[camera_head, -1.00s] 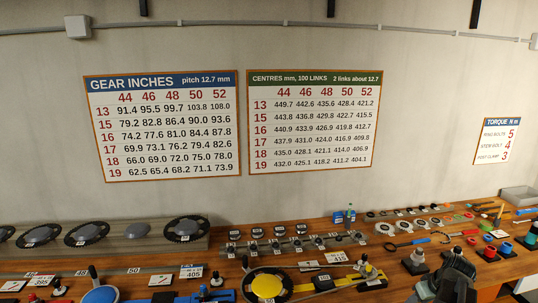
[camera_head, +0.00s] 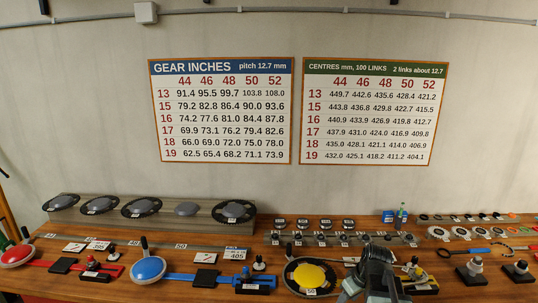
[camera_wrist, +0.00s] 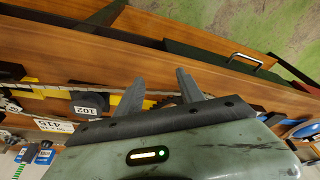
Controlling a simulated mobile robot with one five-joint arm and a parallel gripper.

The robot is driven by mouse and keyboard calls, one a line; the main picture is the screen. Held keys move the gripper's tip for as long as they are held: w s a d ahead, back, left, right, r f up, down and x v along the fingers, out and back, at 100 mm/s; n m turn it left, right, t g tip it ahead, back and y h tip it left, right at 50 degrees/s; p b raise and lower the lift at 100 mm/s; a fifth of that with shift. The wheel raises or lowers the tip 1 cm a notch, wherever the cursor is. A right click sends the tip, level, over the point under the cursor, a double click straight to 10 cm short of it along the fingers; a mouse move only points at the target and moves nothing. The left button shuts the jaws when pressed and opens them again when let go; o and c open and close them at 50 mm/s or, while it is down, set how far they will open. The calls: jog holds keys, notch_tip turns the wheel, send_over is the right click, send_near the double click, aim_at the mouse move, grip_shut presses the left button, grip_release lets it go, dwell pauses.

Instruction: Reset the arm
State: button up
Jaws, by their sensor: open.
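My gripper shows in the wrist view (camera_wrist: 158,92), with its two dark fingers spread apart and nothing between them. Beyond the fingers lie the wooden bench edge and part of a dark chainring. In the head view my arm rises at the bottom, right of the middle, in front of the bench (camera_head: 440,277); its fingertips cannot be made out there. A black chainring with a yellow centre (camera_head: 310,276) lies just left of my arm, apart from it as far as I can tell.
A blue disc (camera_head: 148,268) and a red disc (camera_head: 17,256) on coloured bars lie to the left. A grey rack (camera_head: 200,210) holds several chainrings behind. Small parts crowd the right side. A gear inches chart (camera_head: 222,110) and a centres chart (camera_head: 375,110) hang on the wall.

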jog(key=s+a+f+m+g+h+b, duration=0.1)
jog(key=s+a+m, duration=0.4)
jog(key=a, duration=0.6)
jog(key=s+f+g, duration=0.1)
jog(key=s, duration=0.1)
jog(key=shift+s+a+f+g+h, duration=0.15)
jog(key=shift+s+f+g+h, duration=0.15)
jog(key=shift+s+f+g, duration=0.1)
